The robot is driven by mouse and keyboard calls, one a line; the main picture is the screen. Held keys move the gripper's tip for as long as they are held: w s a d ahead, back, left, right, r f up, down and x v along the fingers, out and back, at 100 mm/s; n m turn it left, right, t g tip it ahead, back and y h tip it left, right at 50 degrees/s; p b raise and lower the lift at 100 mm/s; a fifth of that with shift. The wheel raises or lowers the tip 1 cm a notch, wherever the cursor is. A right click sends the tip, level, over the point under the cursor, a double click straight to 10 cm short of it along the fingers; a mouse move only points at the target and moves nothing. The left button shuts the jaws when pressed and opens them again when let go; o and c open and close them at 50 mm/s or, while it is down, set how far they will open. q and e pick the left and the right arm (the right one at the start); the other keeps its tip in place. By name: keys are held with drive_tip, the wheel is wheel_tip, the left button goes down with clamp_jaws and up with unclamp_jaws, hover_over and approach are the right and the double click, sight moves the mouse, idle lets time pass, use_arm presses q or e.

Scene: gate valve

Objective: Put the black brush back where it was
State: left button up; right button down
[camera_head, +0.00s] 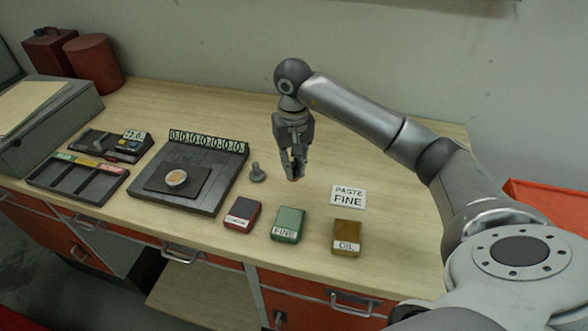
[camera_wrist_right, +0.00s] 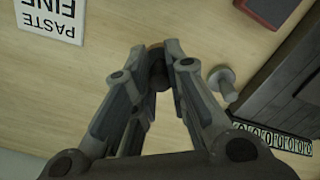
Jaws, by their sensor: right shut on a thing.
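My right gripper (camera_head: 293,172) points down over the middle of the table, between a small grey peg-like piece and the "PASTE FINE" card. In the right wrist view its fingers (camera_wrist_right: 158,60) are closed around a small dark thing (camera_wrist_right: 158,72) with a brownish end, which is probably the black brush. The fingers hide most of it, so I cannot make out its full shape. My left gripper is not in view.
The grey peg-like piece (camera_head: 257,174) stands left of the gripper. A dark plate (camera_head: 225,160) carries a round pale disc (camera_head: 176,177). Red (camera_head: 242,214), green (camera_head: 287,224) and brown "OIL" (camera_head: 346,238) boxes line the front. The "PASTE FINE" card (camera_head: 348,196) lies right.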

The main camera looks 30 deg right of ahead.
drive_tip(key=f, duration=0.1)
drive_tip(key=f+p, duration=0.1)
drive_tip(key=p, duration=0.1)
drive_tip(key=shift+w+d+f, duration=0.2)
drive_tip(key=shift+w+f, duration=0.05)
drive_tip(key=shift+f, duration=0.15)
drive_tip(key=shift+d+f, duration=0.1)
drive_tip(key=shift+f, duration=0.45)
drive_tip(key=shift+f, duration=0.1)
drive_tip(key=shift+f, duration=0.15)
drive_tip(key=c, duration=1.4)
unclamp_jaws()
drive_tip(key=shift+c, duration=0.2)
